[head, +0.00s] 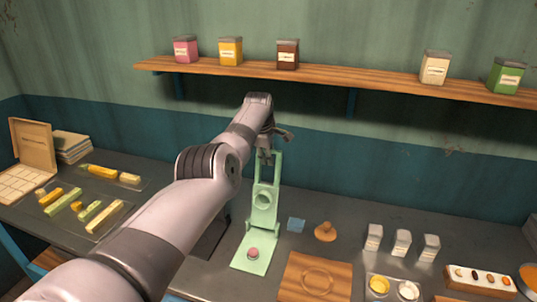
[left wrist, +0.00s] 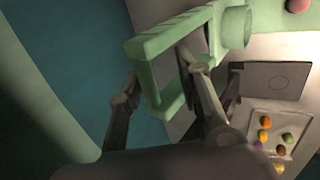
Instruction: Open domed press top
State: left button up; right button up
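The pale green press (head: 250,265) stands on the counter with its hinged top (head: 265,205) raised nearly upright. A round pink piece (head: 253,253) sits on its base. My left gripper (head: 268,152) is at the upper end of the raised top. In the left wrist view, my left gripper (left wrist: 158,68) has its fingers spread apart around one side of the top's handle frame (left wrist: 150,80). Whether either finger touches the frame I cannot tell. The round cup of the top (left wrist: 236,27) also shows there. My right gripper is not in view.
A shelf (head: 330,76) with several jars runs along the wall above. A wooden board (head: 312,280), a small stamp (head: 325,232), a blue square (head: 296,225) and white cartons (head: 402,243) stand right of the press. A tray of coloured bars (head: 115,178) lies left.

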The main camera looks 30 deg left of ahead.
pick_arm(q)
jog(key=v, duration=1.2)
dwell(0.3)
jog(key=shift+d, duration=0.1)
